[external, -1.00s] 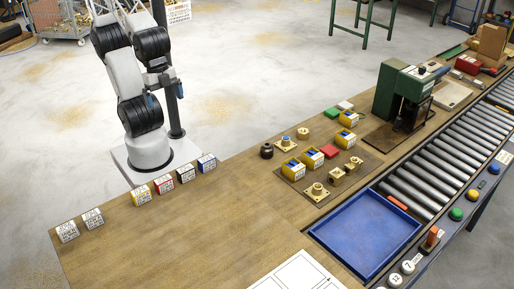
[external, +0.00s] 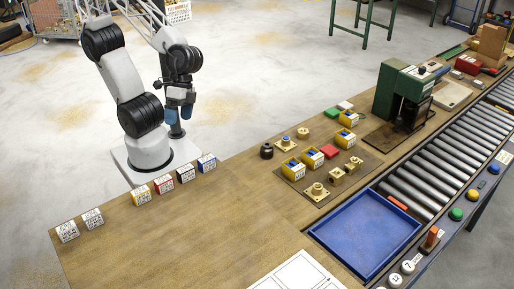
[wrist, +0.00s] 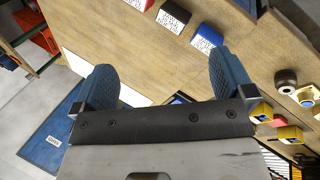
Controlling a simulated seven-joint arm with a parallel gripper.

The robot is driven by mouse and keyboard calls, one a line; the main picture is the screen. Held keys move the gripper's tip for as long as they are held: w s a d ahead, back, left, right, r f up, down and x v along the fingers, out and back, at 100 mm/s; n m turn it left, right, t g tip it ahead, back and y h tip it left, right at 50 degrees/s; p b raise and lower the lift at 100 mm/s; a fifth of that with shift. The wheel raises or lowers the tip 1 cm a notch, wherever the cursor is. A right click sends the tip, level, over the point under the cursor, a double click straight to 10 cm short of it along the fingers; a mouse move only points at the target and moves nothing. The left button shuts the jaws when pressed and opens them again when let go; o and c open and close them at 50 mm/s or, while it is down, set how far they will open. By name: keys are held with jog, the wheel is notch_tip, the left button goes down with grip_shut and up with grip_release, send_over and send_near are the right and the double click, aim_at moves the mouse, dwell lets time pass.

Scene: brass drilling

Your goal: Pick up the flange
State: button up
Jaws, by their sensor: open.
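A brass flange-like piece (external: 317,190) with a raised round boss sits on the front of the dark mat on the bench. Two more brass fittings, one nearer (external: 337,173) and one farther (external: 354,163), lie to its right. A similar brass piece with a blue top (external: 286,142) and a round brass piece (external: 303,133) stand farther back. I cannot tell for certain which is the flange. My gripper (external: 179,111) is open and empty, left of these parts and high by my base. In the wrist view its blue fingers (wrist: 162,75) are spread apart.
Yellow-and-blue boxes (external: 312,157) and a red block (external: 330,152) stand close among the brass parts. A black round part (external: 267,151) is to their left. A blue tray (external: 364,232) and green press (external: 400,95) flank them. Labelled cubes (external: 185,174) line the left edge; mid-bench is clear.

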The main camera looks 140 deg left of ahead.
jog(key=w+a+f+n+t+h, duration=0.3)
jog(key=w+a+f+n+t, duration=0.15)
jog(key=w+a+n, duration=0.35)
jog(key=n+t+y, duration=0.6)
jog(key=n+t, duration=0.1)
jog(key=n, duration=1.1)
send_over(286, 141)
jog(key=d, duration=0.9)
jog(key=f, duration=1.1)
jog(key=shift+w+a+f, duration=0.2)
jog(key=shift+w+a, duration=0.05)
jog(key=shift+w, duration=0.1)
jog(key=s+a+f+n+y, duration=0.1)
jog(key=a, duration=0.1)
jog(key=s+a+f+n+y, duration=0.1)
jog(key=a+f+n, duration=0.1)
jog(key=a, duration=0.1)
jog(key=s+a+f+n+y, duration=0.2)
jog(key=shift+s+a, duration=0.1)
jog(key=shift+a, duration=0.25)
jog(key=f, duration=0.1)
jog(key=s+f+n, duration=0.1)
jog(key=shift+s+a+f+g, duration=0.2)
jog(key=shift+f+g, duration=0.15)
jog(key=shift+s+a+f+y, duration=0.1)
jog(key=shift+s+f+y, duration=0.2)
jog(key=shift+f, duration=0.2)
jog(key=shift+w, duration=0.2)
jog(key=shift+x, duration=2.35)
